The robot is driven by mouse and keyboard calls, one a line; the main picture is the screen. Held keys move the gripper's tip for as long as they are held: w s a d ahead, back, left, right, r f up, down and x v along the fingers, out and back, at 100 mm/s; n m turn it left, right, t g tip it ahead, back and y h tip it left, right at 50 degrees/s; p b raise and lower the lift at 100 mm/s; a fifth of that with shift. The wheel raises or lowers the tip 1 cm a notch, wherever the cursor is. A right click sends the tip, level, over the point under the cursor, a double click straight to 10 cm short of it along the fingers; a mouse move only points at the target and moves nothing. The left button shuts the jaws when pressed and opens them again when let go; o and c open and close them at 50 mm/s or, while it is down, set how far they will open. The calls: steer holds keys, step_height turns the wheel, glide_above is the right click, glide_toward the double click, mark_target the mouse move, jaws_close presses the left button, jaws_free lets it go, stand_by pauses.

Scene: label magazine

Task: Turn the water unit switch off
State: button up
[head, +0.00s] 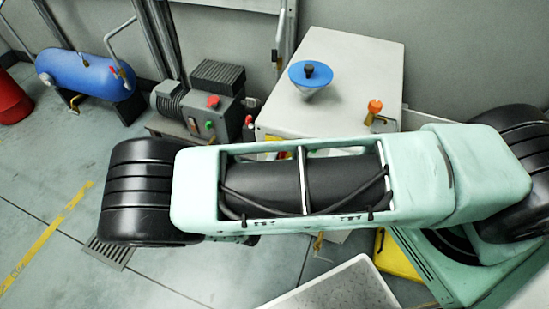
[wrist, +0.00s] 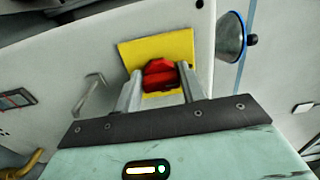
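The water unit switch (wrist: 160,76) is a red knob on a square yellow plate (wrist: 187,45), fixed to a pale panel (wrist: 60,75) in the wrist view. My gripper (wrist: 159,70) is open, with one finger on each side of the red knob. The right finger looks very close to the knob and a small gap shows at the left finger; I cannot tell whether either touches. In the head view my arm crosses the middle in front of a white cabinet (head: 335,65), and it hides the gripper and the switch.
A blue-rimmed funnel (wrist: 231,40) stands out right of the switch; in the head view it tops the cabinet (head: 312,74). A bent metal handle (wrist: 89,95) is left of the switch. A grey motor unit (head: 205,100) and a blue tank (head: 85,75) stand left.

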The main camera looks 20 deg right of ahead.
steer(key=o, duration=0.3)
steer(key=b+v, duration=0.1)
steer(key=v, duration=1.6)
steer(key=shift+a, duration=0.2)
steer(key=shift+s, duration=0.15)
